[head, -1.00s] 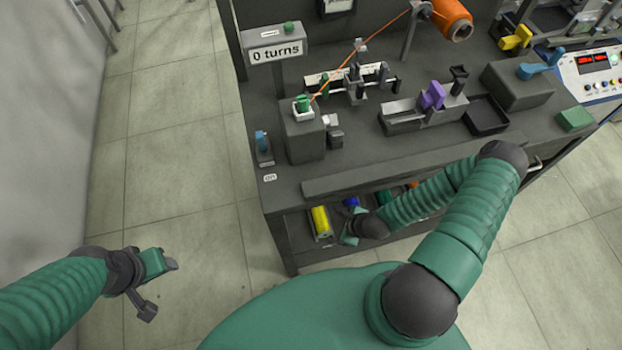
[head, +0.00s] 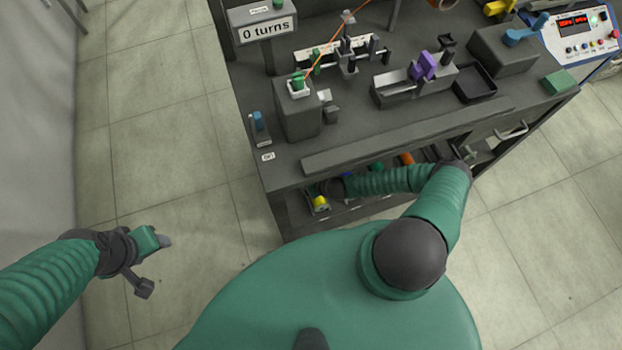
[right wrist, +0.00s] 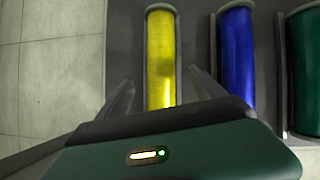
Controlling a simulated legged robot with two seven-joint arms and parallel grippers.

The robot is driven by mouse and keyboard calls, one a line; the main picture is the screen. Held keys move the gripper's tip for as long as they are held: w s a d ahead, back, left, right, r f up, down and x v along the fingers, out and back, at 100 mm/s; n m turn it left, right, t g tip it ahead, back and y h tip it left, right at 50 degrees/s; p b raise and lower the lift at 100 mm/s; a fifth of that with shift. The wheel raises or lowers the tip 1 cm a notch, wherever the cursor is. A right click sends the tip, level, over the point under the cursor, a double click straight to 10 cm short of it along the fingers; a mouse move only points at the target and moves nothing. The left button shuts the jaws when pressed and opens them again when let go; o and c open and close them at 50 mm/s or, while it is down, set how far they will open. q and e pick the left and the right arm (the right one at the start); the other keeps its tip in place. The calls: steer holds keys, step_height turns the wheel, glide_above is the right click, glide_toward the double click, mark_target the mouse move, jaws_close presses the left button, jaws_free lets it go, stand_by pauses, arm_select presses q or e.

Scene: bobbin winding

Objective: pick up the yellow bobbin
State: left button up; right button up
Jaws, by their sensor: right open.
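The yellow bobbin (right wrist: 161,60) lies lengthwise in the drawer or shelf under the bench top, seen in the right wrist view. In the head view only a small part of the yellow bobbin (head: 320,202) shows below the bench edge. My right gripper (right wrist: 163,85) is open, with one finger on each side of the yellow bobbin's near end and nothing held. In the head view its fingers are mostly hidden by the bench and my arm. My left gripper (head: 155,264) is over the floor at the left, away from the bench, its fingers apart and empty.
A blue bobbin (right wrist: 236,60) lies to the right of the yellow one, behind a thin divider, and a green bobbin (right wrist: 305,65) lies beyond it. The bench top's front ledge (head: 400,138) overhangs the shelf. Open floor (head: 165,170) lies to the left.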

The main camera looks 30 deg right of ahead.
steer(key=x, duration=0.3)
steer(key=shift+w+d+f+b, duration=0.1)
steer(key=shift+f+b, duration=0.25)
steer(key=shift+f, duration=0.05)
steer(key=shift+r, duration=0.15)
steer(key=c, duration=1.7)
